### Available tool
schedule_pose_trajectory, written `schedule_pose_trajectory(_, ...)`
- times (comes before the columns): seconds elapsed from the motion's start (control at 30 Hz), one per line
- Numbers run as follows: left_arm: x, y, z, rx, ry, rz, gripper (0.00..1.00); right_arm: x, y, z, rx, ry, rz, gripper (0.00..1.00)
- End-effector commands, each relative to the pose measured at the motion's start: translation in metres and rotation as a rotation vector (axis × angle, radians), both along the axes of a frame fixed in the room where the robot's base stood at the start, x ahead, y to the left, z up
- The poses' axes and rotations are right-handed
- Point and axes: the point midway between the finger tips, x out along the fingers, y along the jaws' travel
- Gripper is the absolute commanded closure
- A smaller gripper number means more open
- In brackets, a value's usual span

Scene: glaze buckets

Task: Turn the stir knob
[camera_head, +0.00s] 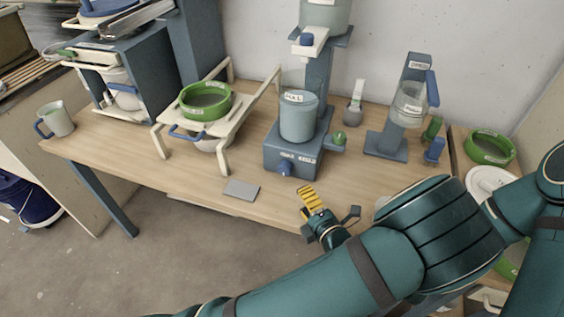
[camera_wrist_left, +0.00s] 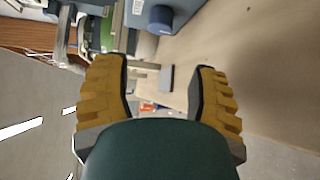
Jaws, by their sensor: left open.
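A blue knob (camera_head: 285,169), which looks like the stir knob, sits on the front of a blue-grey mixer base (camera_head: 270,155). The base has small labels, too small to read surely, and carries a grey-blue cup (camera_head: 299,122). The blue knob also shows at the top of the left wrist view (camera_wrist_left: 160,18). My left gripper (camera_head: 328,204) has yellow finger pads and is at the table's front edge, to the right of and nearer than the knob, apart from it. In the left wrist view its fingers (camera_wrist_left: 158,78) are spread with nothing between them. My right gripper does not show.
A grey plate (camera_head: 242,190) lies near the table's front edge. A green knob or ball (camera_head: 339,138) sticks out at the mixer's right. A white stand with a green ring (camera_head: 206,101) is to the left. A dispenser (camera_head: 387,145) stands to the right. Bare tabletop (camera_head: 345,180) lies between.

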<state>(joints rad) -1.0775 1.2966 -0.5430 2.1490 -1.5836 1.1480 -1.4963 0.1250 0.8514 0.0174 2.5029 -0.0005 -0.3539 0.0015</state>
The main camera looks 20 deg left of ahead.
Motion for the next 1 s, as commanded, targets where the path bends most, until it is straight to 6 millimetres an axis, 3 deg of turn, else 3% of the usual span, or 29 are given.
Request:
schedule_pose_trajectory(0.27, 0.014, 0.012, -0.003, 0.004, 0.0, -0.002, 0.41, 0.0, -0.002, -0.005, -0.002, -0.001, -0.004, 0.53)
schedule_pose_trajectory(0.7, 0.075, 0.068, -0.015, 0.003, -0.001, -0.001, 0.41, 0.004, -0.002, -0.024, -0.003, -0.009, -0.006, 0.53)
schedule_pose_trajectory(1.0, 0.099, 0.089, -0.018, 0.003, -0.001, -0.004, 0.41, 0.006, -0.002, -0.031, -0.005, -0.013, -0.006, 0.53)
